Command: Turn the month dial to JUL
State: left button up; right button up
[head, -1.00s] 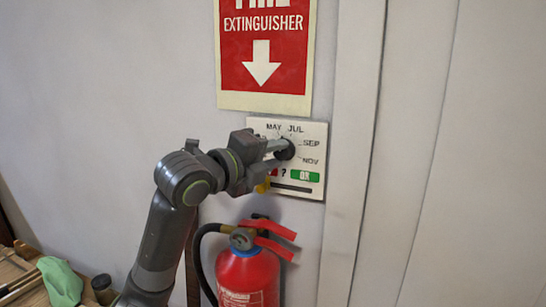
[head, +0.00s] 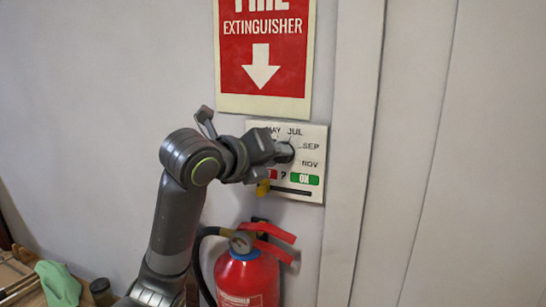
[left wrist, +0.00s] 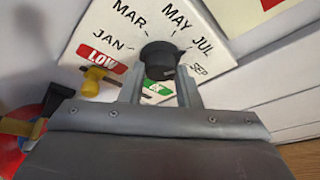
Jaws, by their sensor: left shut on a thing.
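The white dial panel (head: 318,140) is on the wall under the fire extinguisher sign, with month names around a black knob (head: 285,152). In the left wrist view the black knob (left wrist: 159,58) sits among JAN, MAR, MAY, JUL (left wrist: 202,45) and SEP. A small pointed part shows on its right side, roughly towards JUL and SEP, but its exact setting cannot be told. My left gripper (head: 278,153) is shut on the knob, with its fingers on either side of it in the left wrist view (left wrist: 160,88). My right gripper is not in view.
A yellow knob (left wrist: 95,80) sticks out near the red LOW label. A red fire extinguisher (head: 247,274) stands below the panel. The fire extinguisher sign (head: 264,98) is just above. A green cloth (head: 58,284) lies at lower left. The wall to the right is clear.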

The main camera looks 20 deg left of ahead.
pick_arm(q)
jog(key=shift+r, duration=0.1)
jog(key=o, duration=1)
jog(key=shift+c, duration=0.2)
jog(key=b+v, duration=0.5)
jog(key=v, duration=1.2)
jog(key=shift+s+a, duration=0.1)
